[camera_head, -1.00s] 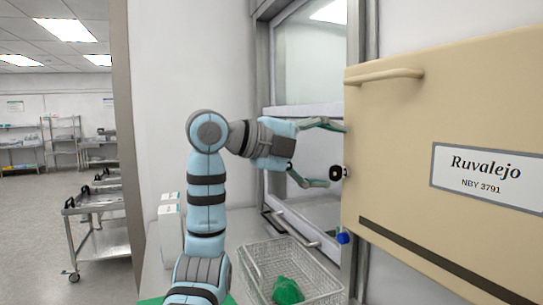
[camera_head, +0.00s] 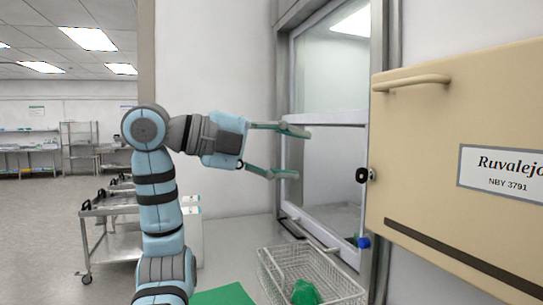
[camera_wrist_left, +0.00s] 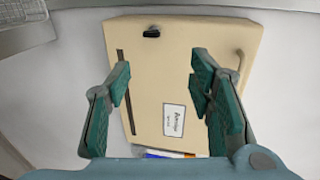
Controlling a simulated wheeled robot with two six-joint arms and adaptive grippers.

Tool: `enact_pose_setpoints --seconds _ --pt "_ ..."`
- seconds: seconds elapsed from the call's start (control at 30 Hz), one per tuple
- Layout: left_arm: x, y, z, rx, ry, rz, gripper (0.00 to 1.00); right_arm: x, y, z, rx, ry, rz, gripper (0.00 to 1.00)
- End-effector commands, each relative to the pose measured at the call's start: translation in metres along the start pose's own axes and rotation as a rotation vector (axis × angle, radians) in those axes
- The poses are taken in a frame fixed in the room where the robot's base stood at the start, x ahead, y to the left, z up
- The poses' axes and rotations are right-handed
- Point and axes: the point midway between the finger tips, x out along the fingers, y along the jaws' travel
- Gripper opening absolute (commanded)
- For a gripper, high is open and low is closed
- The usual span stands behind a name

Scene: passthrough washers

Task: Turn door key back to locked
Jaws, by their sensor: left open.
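The key, with a black head (camera_head: 362,175), sits in a small metal lock at the left edge of the beige cabinet (camera_head: 430,120). The exact angle of the key is hard to read. In the left wrist view a black piece, apparently the key head (camera_wrist_left: 151,33), shows near the top edge of the beige front (camera_wrist_left: 170,70). My left gripper (camera_head: 296,153) is open and empty, to the left of the key and apart from it. It also shows in the left wrist view (camera_wrist_left: 160,80), its fingers spread with nothing between them. My right gripper is out of view.
A wire basket (camera_head: 262,262) with a green item (camera_head: 305,292) stands on the counter below. A glass sash window (camera_head: 330,90) is behind the gripper. A handle (camera_head: 412,83) juts from the cabinet. A steel cart (camera_head: 115,240) stands at left.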

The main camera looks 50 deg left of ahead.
Motion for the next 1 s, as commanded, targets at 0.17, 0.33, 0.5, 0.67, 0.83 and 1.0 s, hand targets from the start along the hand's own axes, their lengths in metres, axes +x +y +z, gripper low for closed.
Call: enact_pose_setpoints --seconds 0.17,0.33,0.5,0.67,0.83,1.0 --pt "-0.018 0.004 0.0 0.0 0.0 -0.001 0.48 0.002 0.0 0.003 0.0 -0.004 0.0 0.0" --pt "-0.027 0.006 0.0 0.001 0.001 0.0 0.48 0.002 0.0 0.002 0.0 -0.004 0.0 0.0" --pt "-0.027 0.006 0.0 0.001 0.001 0.0 0.48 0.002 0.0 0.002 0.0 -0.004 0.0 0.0" --pt "-0.027 0.006 0.0 0.0 0.0 0.0 0.48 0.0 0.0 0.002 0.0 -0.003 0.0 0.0" --pt "-0.027 0.006 0.0 0.0 0.001 0.0 0.48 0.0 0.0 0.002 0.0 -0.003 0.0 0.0" --pt "-0.027 0.006 0.0 0.0 0.001 0.0 0.48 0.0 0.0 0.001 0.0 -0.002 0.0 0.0"
